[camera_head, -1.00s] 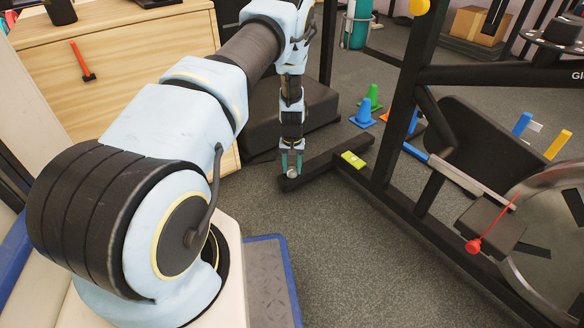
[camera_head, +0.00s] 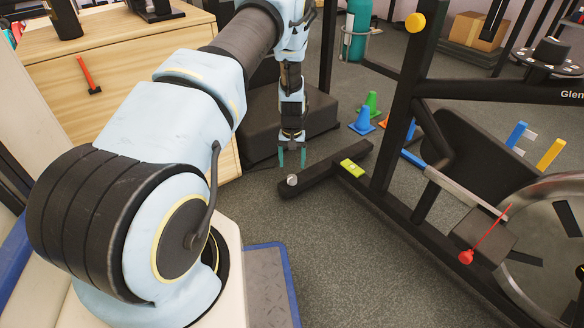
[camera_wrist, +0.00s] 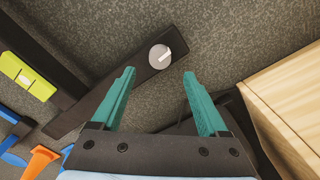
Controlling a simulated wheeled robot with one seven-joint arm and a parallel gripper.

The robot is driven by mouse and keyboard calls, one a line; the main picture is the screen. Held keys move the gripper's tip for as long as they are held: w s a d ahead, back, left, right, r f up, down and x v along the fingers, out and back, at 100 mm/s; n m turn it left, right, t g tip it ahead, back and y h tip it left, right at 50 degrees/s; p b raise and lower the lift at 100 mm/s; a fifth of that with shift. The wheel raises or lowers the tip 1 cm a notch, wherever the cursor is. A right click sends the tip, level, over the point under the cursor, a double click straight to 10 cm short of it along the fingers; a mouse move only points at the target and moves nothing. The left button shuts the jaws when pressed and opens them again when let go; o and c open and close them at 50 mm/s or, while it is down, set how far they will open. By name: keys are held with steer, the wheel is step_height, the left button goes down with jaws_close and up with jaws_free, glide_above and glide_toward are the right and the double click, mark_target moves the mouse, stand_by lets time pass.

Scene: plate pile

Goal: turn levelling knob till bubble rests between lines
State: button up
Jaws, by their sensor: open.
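The levelling knob (camera_head: 292,180) is a small pale round knob on the near end of the bike's black foot bar (camera_head: 322,172). In the wrist view the knob (camera_wrist: 160,55) shows a white mark on its face. The yellow-green spirit level (camera_head: 352,168) sits on the bike frame beside the bar; it also shows in the wrist view (camera_wrist: 27,76). Its bubble is too small to make out. My gripper (camera_head: 292,157) is open and empty, above and behind the knob. In the wrist view the knob lies ahead of the teal fingers (camera_wrist: 158,88), apart from them.
The exercise bike's black frame (camera_head: 395,120) rises to the right. A black padded block (camera_head: 262,125) and a wooden cabinet (camera_head: 130,70) stand close behind and left of my gripper. Several cones, such as a blue one (camera_head: 363,121), stand behind the bar. The floor in front is clear.

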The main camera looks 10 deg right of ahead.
steer(key=shift+r+p, duration=0.5)
steer(key=shift+r, duration=1.45)
